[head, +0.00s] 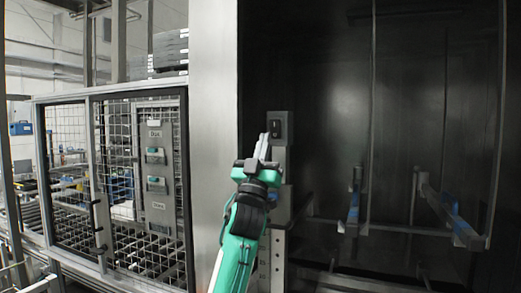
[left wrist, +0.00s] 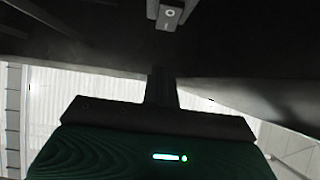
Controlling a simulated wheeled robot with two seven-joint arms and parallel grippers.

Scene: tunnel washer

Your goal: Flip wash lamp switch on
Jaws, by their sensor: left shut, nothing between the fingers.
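The wash lamp switch (head: 277,127) is a black rocker in a grey box on the post at the left edge of the dark washer opening. My left gripper (head: 263,143) is shut and empty, its light fingers pointing up. In the head view its fingertips lie just below and left of the switch. I cannot tell whether they touch the box. The left wrist view is mostly filled by dark surfaces and a green body with a lit strip, and the switch is not clear there. My right gripper is not in view.
A steel pillar (head: 212,130) stands left of the switch. A wire-mesh fence (head: 68,150) with a grey control panel (head: 157,175) is further left. Inside the dark washer opening are metal bars with blue parts (head: 352,208). The space in front of the opening looks clear.

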